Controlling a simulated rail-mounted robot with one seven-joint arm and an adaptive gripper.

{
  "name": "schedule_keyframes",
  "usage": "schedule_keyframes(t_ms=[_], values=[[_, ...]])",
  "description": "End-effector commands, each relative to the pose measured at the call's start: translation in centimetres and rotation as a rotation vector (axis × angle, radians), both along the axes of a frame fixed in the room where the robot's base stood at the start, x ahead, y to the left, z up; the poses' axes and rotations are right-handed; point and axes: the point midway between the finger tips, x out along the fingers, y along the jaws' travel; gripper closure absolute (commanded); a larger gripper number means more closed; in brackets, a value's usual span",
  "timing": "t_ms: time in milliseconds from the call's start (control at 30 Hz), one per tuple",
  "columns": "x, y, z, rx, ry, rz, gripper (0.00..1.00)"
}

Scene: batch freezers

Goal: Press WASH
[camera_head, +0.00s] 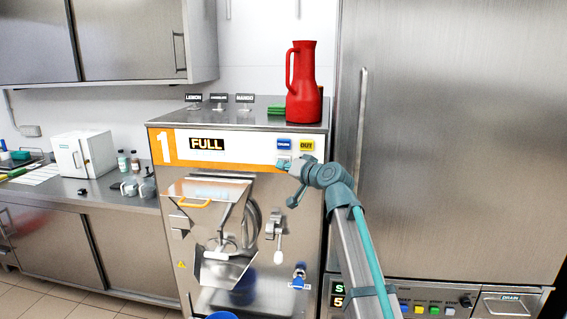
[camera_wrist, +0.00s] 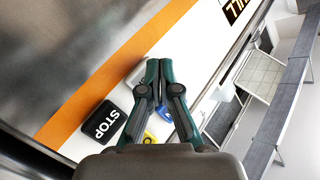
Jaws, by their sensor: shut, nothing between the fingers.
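The batch freezer (camera_head: 222,172) marked 1 has a control strip with a "FULL" display (camera_head: 207,144). On the strip are a blue button (camera_head: 284,144) and a yellow "OUT" button (camera_head: 307,145). My gripper (camera_head: 282,163) is shut and empty, its tips in front of the strip just below the blue button. In the wrist view, my gripper's fingertips (camera_wrist: 160,62) lie beside a light grey button (camera_wrist: 138,73), partly hidden by the left finger. A black "STOP" button (camera_wrist: 101,122) is nearby. I cannot read a WASH label, nor tell whether the tips touch a button.
A red jug (camera_head: 304,85) and small flavour signs (camera_head: 219,98) stand on the freezer top. A lever (camera_head: 277,230) and a blue-handled tap (camera_head: 299,276) stick out below the strip. A tall steel cabinet (camera_head: 450,140) stands close on the right.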

Motion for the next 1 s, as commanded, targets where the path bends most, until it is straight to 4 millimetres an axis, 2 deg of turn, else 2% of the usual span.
schedule_keyframes(t_ms=[1000], values=[[0.96,-0.11,-0.01,0.000,0.000,0.000,1.00]])
